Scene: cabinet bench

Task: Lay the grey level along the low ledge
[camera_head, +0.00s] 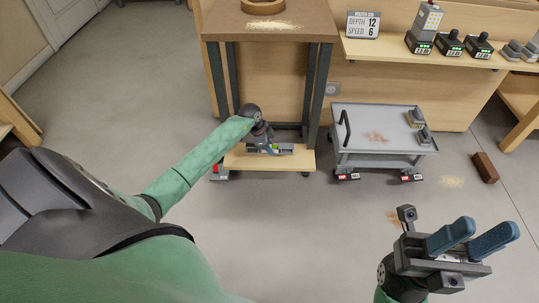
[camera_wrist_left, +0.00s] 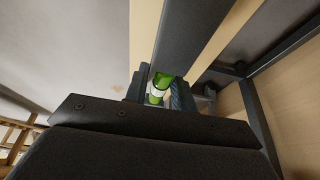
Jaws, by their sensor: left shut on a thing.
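The low ledge (camera_head: 240,162) is a light wooden board near the floor, between the dark legs of the bench. The grey level (camera_head: 285,149) lies lengthwise over it, towards its back edge; I cannot tell if it touches the board. My left gripper (camera_head: 266,149) is shut on the level, around its middle, and hides part of it. In the left wrist view the level's green vial (camera_wrist_left: 158,88) shows between the fingers of my left gripper (camera_wrist_left: 160,95). My right gripper (camera_head: 474,238) has blue fingers apart, empty, over the floor at the lower right.
Dark bench legs (camera_head: 316,92) stand at both sides of the ledge, under a brown bench top (camera_head: 225,25). A grey cart (camera_head: 365,118) stands to the right. A brown block (camera_head: 485,167) lies on the floor further right. The floor in front is mostly clear.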

